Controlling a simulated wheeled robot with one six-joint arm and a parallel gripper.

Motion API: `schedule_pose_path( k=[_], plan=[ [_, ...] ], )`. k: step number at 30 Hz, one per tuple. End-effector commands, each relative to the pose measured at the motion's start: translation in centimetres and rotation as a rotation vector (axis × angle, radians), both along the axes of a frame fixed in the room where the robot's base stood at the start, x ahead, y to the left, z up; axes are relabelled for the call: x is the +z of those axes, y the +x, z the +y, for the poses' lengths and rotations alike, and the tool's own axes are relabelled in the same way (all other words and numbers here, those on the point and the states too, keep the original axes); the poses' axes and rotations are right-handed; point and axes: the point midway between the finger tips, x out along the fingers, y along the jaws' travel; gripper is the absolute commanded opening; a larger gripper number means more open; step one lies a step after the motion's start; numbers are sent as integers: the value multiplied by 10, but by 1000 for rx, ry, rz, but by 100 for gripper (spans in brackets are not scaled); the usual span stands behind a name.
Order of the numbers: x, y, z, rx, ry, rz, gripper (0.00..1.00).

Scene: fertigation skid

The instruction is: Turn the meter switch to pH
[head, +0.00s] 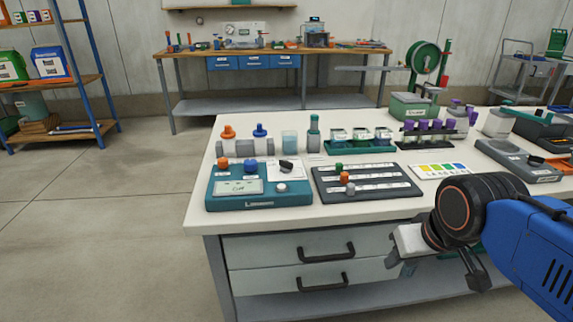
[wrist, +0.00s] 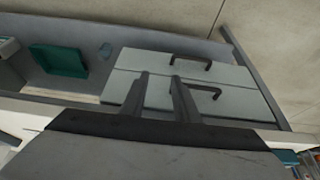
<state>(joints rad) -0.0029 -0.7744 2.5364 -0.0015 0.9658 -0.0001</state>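The teal meter (head: 258,199) sits at the front left of the white-topped bench. It has a small display (head: 239,187), an orange knob, a blue knob and a pale round button. The black meter switch (head: 287,166) sits on a white plate at its back right; the plate's marks are too small to read. My gripper (head: 478,277) hangs in front of the bench, low and to the right of the meter. In the wrist view, its two fingers (wrist: 159,76) are apart with nothing between them, over the drawers. The meter is not visible there.
A dark slider panel (head: 367,189) stands right of the meter. Behind are orange and blue capped items, bottles, a green rack (head: 359,148) and a purple-capped tube rack (head: 427,140). Two drawers with black handles (head: 326,254) are below. Floor left of the bench is clear.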

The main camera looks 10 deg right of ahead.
Motion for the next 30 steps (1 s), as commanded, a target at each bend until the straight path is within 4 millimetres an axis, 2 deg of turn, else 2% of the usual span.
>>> schedule_pose_path(
  k=[5, 14, 21, 30],
  plan=[
    [18, 13, 4, 32, -7, 17, 28],
    [104, 79, 33, 199, -40, 105, 28],
    [167, 136, 68, 346, -71, 182, 28],
    [229, 204, 124, 530, -109, 274, 28]
  ],
)
